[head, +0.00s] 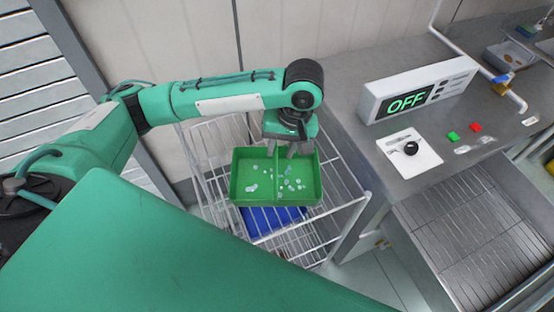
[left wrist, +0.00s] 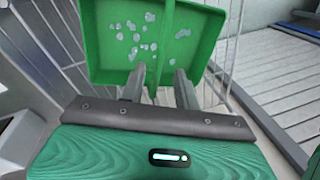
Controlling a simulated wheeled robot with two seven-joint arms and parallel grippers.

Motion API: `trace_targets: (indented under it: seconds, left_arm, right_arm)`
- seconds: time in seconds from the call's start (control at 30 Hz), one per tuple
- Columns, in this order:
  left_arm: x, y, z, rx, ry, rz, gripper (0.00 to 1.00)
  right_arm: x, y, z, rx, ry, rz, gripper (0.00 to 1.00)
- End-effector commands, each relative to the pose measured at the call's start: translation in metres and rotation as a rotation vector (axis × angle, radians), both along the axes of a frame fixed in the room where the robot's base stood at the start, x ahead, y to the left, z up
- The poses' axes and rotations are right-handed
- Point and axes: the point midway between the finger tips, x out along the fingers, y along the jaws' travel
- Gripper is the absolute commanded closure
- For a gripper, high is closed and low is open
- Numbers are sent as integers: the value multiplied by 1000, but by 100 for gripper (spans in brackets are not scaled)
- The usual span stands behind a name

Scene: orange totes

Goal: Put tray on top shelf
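The green tray (head: 252,180) has two compartments split by a middle divider, with small pale pieces in both. It is at the top of the white wire rack (head: 345,190); I cannot tell whether it rests on the wires. My left gripper (head: 299,150) is over the tray's back edge, pointing down. In the left wrist view, its two fingers (left wrist: 160,78) stand apart, on either side of the divider of the tray (left wrist: 205,28), with gaps showing. Finger contact with the tray is not visible. My right gripper is not in view.
A blue tray (head: 262,220) is on a lower level of the rack. To the right are a grey counter with an "OFF" display box (head: 415,92), a black knob (head: 411,148) and a roller conveyor (head: 470,225). A wall stands behind the rack.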

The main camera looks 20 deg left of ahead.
Motion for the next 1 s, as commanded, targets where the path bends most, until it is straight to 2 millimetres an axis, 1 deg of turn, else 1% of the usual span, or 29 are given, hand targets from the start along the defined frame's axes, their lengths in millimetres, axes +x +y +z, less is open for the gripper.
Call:
trace_targets:
  seconds: [0.03, 0.1, 0.3, 0.47, 1.0]
  left_arm:
    - [2, -1, 9, 1, -4, -1, 68]
    - [2, -3, 16, 0, -4, 0, 68]
    - [3, -5, 28, 0, -1, 0, 68]
    - [3, -6, 31, 0, 0, 1, 68]
    - [2, -5, 30, 0, 1, 1, 68]
  right_arm:
    - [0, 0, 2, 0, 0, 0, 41]
    - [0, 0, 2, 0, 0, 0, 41]
    - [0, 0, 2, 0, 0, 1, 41]
    - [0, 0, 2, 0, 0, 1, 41]
    - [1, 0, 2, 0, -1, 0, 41]
